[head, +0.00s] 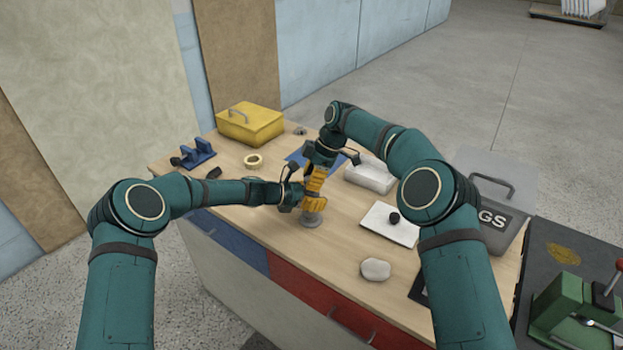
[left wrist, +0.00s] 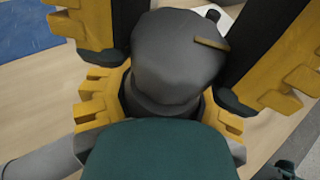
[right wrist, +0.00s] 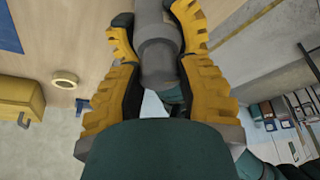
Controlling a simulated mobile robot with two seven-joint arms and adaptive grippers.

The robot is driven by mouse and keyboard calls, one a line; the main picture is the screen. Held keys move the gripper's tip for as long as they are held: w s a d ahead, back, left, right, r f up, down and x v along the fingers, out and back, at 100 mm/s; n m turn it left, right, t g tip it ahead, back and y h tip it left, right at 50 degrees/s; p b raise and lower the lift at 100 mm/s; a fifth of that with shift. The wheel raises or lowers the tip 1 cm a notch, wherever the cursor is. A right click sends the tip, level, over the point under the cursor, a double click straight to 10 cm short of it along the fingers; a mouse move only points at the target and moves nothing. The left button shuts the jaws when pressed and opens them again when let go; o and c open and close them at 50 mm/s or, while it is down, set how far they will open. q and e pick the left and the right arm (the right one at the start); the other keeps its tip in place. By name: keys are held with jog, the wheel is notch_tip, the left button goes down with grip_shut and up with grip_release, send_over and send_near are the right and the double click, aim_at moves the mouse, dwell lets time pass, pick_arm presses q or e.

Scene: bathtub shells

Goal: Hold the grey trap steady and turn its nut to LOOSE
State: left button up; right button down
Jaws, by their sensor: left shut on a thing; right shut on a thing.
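The grey trap's round grey foot (head: 311,220) shows on the table near its front edge. My left gripper (head: 292,194) reaches it from the left and my right gripper (head: 313,184) comes down from above. Both are shut on the trap, and their yellow fingers hide most of it in the head view. In the left wrist view a dark grey faceted part (left wrist: 178,62) with a small yellow mark sits between the fingers. In the right wrist view a grey cylinder (right wrist: 158,58) sits between the yellow fingers. I cannot read a LOOSE mark.
A yellow toolbox (head: 249,123), a blue bracket (head: 198,152) and a tape roll (head: 253,161) lie at the back left. A white block (head: 370,174), a white board (head: 390,223) and a pale stone (head: 375,269) are on the right. The table's front left is clear.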

jog(key=shift+m+t, duration=0.6)
jog(key=shift+m, duration=0.9)
jog(key=c, duration=0.5)
grip_release()
jog(key=shift+r, duration=0.1)
jog(key=v, duration=1.1)
jog(key=shift+d+r, duration=0.2)
jog(key=shift+r, duration=0.15)
